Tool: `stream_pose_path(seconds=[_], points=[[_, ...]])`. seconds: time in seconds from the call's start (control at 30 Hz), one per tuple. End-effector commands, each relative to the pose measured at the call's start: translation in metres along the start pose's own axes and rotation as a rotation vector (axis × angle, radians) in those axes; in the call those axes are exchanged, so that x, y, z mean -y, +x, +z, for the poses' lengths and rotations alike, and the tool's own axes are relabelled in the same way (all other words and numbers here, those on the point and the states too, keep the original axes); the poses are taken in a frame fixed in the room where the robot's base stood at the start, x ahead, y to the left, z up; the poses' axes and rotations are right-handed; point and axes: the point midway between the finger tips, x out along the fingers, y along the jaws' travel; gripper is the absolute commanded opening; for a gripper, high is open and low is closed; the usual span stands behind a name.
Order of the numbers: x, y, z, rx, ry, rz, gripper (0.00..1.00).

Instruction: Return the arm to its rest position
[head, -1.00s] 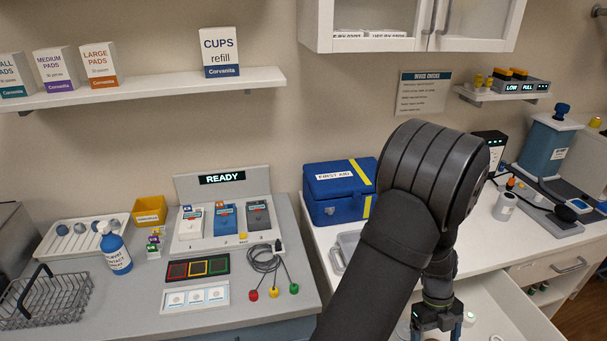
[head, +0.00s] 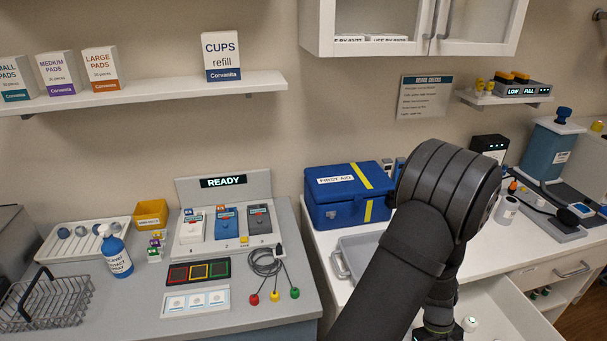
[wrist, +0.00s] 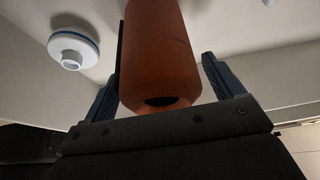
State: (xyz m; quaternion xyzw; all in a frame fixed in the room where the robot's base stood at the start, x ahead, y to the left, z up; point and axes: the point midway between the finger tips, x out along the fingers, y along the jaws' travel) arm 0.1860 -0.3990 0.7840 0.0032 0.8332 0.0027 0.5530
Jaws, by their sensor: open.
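My arm reaches up from the bottom of the head view and bends down at the right. My gripper (head: 440,331) is at the lower edge there, over the open drawer, with its fingertips out of frame. In the wrist view my gripper (wrist: 160,68) has its two fingers apart. An orange-brown cylinder (wrist: 160,40) with a dark opening at its near end shows between them, with a clear gap at the right finger. I cannot tell whether the left finger touches it. No rest position is marked in view.
An open white drawer (head: 505,305) lies under my wrist. A blue first aid box (head: 335,212) and a grey tray (head: 362,250) stand left of my arm. A wall cabinet (head: 385,10) hangs above. A white disc with a blue rim (wrist: 73,49) lies near the cylinder.

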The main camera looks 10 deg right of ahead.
Motion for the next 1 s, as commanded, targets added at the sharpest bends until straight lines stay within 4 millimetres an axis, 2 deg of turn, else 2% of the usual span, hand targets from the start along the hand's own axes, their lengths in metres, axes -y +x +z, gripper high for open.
stream_pose_path(seconds=[0.03, 0.57, 1.0], points=[[0.003, -0.014, -0.003, 0.007, 0.004, -0.011, 0.86], [0.002, -0.096, -0.038, 0.007, 0.003, -0.01, 0.86], [0.071, -0.143, -0.007, 0.005, -0.303, -0.138, 0.86]])
